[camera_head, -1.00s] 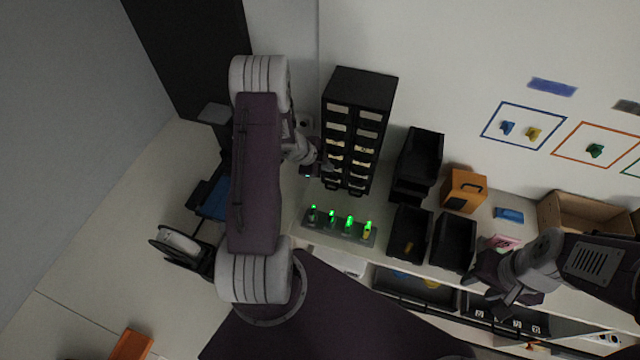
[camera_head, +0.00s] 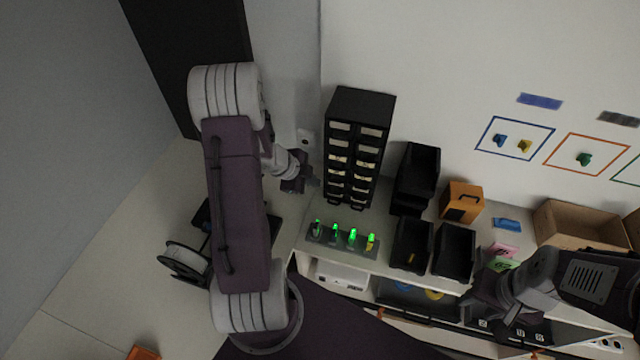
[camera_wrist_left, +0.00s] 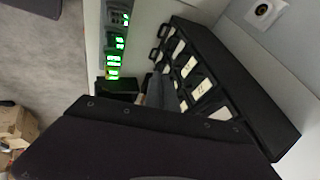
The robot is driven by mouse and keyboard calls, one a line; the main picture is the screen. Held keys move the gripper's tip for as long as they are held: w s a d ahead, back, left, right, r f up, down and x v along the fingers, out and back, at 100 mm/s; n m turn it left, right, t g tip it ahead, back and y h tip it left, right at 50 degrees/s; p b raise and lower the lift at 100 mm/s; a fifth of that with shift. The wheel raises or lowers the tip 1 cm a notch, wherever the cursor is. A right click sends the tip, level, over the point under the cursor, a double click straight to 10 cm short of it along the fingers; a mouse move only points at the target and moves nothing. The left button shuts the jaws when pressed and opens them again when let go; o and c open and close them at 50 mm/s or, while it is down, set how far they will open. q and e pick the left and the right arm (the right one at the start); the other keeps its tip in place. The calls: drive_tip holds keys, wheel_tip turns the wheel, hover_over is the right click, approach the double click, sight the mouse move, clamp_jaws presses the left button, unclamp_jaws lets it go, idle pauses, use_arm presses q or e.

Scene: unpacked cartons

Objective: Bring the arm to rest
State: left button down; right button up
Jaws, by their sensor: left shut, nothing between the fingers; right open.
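My left arm crosses the left of the head view. Its gripper (camera_head: 306,181) is shut and empty, just left of the black drawer cabinet (camera_head: 357,135), with a small gap seen between them. In the left wrist view, the dark gripper body fills the bottom, and the cabinet (camera_wrist_left: 235,85) stands behind it with its labelled drawers. My right gripper (camera_head: 484,306) is open at the lower right, over the front of the bench; its fingertips are partly hard to make out.
A strip of green-lit items (camera_head: 343,240) lies before the cabinet. Black bins (camera_head: 411,243), an orange box (camera_head: 461,202) and a cardboard carton (camera_head: 578,226) stand to its right. A reel (camera_head: 186,258) is left, near my arm.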

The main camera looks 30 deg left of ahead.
use_arm(q)
drive_tip(key=w+d+f+n+t+y+b, duration=0.1)
drive_tip(key=w+d+f+b, duration=0.1)
drive_tip(key=d+b, duration=0.5)
drive_tip(key=w+d+f+n+t+b, duration=0.1)
drive_tip(key=d+f+b, duration=0.3)
drive_tip(key=b, duration=0.5)
drive_tip(key=s+d+f+n+g+y+b, duration=0.1)
drive_tip(key=s+f+n+g, duration=0.1)
drive_tip(key=s+n, duration=0.4)
drive_tip(key=s+d+f+n+g+b, duration=0.1)
drive_tip(key=s+f+n+g, duration=0.2)
drive_tip(key=s, duration=0.9)
drive_tip(key=n+g, duration=0.2)
drive_tip(key=n, duration=0.1)
drive_tip(key=shift+f+n+y, duration=0.3)
drive_tip(key=shift+y, duration=0.1)
use_arm(e)
wheel_tip(320, 180, down, 18)
drive_tip(key=shift+s, duration=0.2)
